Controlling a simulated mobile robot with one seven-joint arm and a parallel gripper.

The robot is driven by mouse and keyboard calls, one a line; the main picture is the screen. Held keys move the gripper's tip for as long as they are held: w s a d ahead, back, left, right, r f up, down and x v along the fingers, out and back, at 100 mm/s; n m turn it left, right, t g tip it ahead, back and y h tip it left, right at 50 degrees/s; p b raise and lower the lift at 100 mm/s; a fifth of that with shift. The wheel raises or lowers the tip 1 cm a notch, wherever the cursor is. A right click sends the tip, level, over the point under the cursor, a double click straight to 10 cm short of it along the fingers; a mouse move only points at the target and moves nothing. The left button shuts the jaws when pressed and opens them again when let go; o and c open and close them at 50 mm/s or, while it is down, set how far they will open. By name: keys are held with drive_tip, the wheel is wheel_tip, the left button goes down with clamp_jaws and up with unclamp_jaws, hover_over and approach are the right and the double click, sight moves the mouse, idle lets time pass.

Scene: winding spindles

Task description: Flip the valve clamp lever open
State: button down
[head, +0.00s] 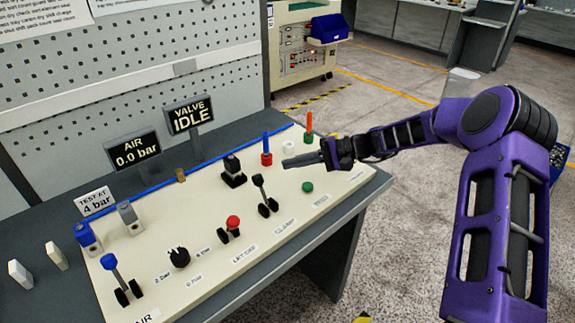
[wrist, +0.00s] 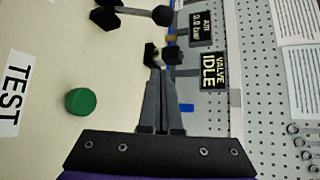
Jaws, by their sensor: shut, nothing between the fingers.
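The clamp lever (head: 258,181) has a black ball knob on a thin rod and a black two-block base by the CLAMP label. It tilts up and back from its base, toward the displays. In the wrist view the lever's knob (wrist: 162,15) is at the top, its rod running left to the base. My gripper (head: 285,163) is shut and empty above the panel, to the right of the knob and apart from it in the head view. In the wrist view my gripper (wrist: 157,75) points up the picture, with a black block fixture (wrist: 165,55) showing beyond the fingertips.
A green button (head: 307,187) sits right of the lever, and a red-knobbed lever (head: 232,223) sits left. A black fixture (head: 232,170) and blue and red posts (head: 266,148) stand behind. The display (head: 189,116) reads VALVE IDLE; another (head: 134,151) reads AIR 0.0 bar.

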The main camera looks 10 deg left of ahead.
sight(258, 180)
drive_tip(key=x, duration=0.7)
drive_tip(key=shift+a+f, duration=0.15)
drive_tip(key=shift+a, duration=0.15)
drive_tip(key=shift+s+a+p, duration=0.1)
drive_tip(key=shift+s+p, duration=0.2)
drive_tip(key=shift+s+d+r, duration=0.3)
drive_tip(key=shift+s+r, duration=0.1)
drive_tip(key=shift+s, duration=0.35)
drive_tip(key=shift+s+d+r, duration=0.3)
drive_tip(key=shift+s+r, duration=0.05)
drive_tip(key=shift+s, duration=0.4)
drive_tip(key=shift+f, duration=0.1)
